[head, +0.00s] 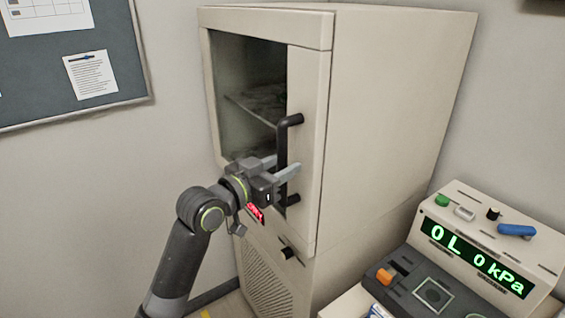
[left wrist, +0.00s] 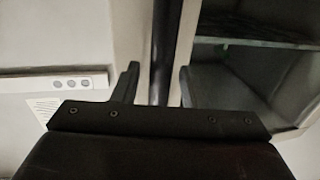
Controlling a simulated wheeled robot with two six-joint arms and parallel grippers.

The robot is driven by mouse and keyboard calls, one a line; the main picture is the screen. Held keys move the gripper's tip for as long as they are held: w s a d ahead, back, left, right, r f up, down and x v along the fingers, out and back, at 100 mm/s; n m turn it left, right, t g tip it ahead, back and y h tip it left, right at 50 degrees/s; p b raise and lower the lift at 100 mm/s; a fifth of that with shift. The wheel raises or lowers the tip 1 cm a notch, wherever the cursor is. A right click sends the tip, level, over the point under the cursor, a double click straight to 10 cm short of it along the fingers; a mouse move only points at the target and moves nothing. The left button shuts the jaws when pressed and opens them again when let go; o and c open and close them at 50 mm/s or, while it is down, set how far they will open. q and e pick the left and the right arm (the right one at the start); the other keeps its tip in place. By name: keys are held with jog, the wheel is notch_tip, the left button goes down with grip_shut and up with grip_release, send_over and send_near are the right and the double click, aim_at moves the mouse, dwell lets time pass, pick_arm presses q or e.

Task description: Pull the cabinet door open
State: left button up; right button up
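The tall cream cabinet (head: 385,120) stands against the wall, and its door (head: 308,120) with a dark glass window looks shut. A black vertical bar handle (head: 282,142) is on the door's right side. My left gripper (head: 281,167) is at the lower half of the handle, with its fingers on either side of it. In the left wrist view, the handle (left wrist: 163,45) stands between the two separated fingers (left wrist: 157,78), with a gap showing at the left finger. The fingers look open around the bar. My right gripper is not in view.
A control console (head: 490,250) with a green display and coloured buttons stands at the lower right, close to the cabinet. A small red display (head: 256,212) and a black knob (head: 287,253) sit below the door. A notice board (head: 70,60) hangs on the left wall.

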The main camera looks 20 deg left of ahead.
pick_arm(q)
jog(key=shift+w+d, duration=0.15)
jog(key=shift+w, duration=0.05)
grip_shut()
dwell(0.4)
